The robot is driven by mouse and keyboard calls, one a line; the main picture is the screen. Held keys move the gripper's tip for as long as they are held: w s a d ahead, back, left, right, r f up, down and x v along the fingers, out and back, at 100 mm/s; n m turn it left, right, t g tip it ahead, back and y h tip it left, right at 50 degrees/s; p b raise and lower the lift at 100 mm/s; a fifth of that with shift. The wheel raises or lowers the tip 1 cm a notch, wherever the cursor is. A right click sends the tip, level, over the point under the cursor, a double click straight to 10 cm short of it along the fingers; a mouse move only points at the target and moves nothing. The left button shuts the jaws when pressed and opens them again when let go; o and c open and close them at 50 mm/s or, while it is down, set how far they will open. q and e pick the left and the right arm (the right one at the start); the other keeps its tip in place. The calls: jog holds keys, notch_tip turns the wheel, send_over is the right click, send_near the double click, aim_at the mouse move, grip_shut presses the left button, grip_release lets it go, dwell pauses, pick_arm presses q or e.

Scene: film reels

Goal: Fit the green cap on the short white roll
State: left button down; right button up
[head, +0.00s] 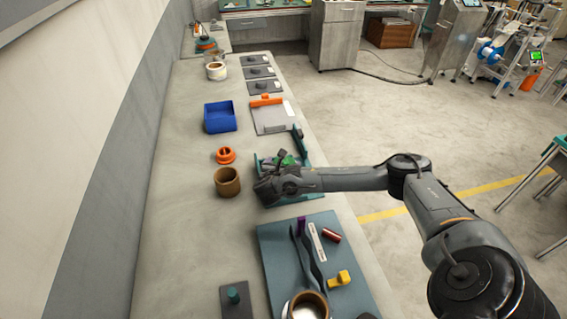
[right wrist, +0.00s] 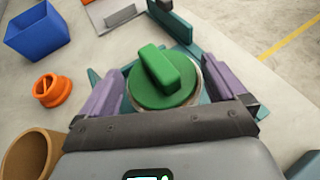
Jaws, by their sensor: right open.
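The green cap (right wrist: 165,70), a disc with a raised bar handle, sits between the two purple fingers of my right gripper (right wrist: 166,84) in the right wrist view. The fingers stand apart on either side of the cap. A pale round rim (right wrist: 199,78) shows around and under the cap; it looks like the short white roll, but most of it is hidden. How far the cap is seated cannot be told. In the head view the cap (head: 286,160) is a small green patch beside my right gripper (head: 284,164). My left gripper is not in view.
A teal stand (right wrist: 182,26) surrounds the cap. A brown roll (head: 227,182), an orange ring-shaped part (head: 225,155) and a blue bin (head: 220,117) lie to its left. A teal board (head: 280,250) with tools is nearer. Bare bench runs along the wall.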

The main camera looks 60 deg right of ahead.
jog(key=p+v, duration=0.6)
jog(key=v, duration=0.4)
dwell(0.4)
jog(key=shift+a, duration=0.1)
jog(key=shift+r, duration=0.1)
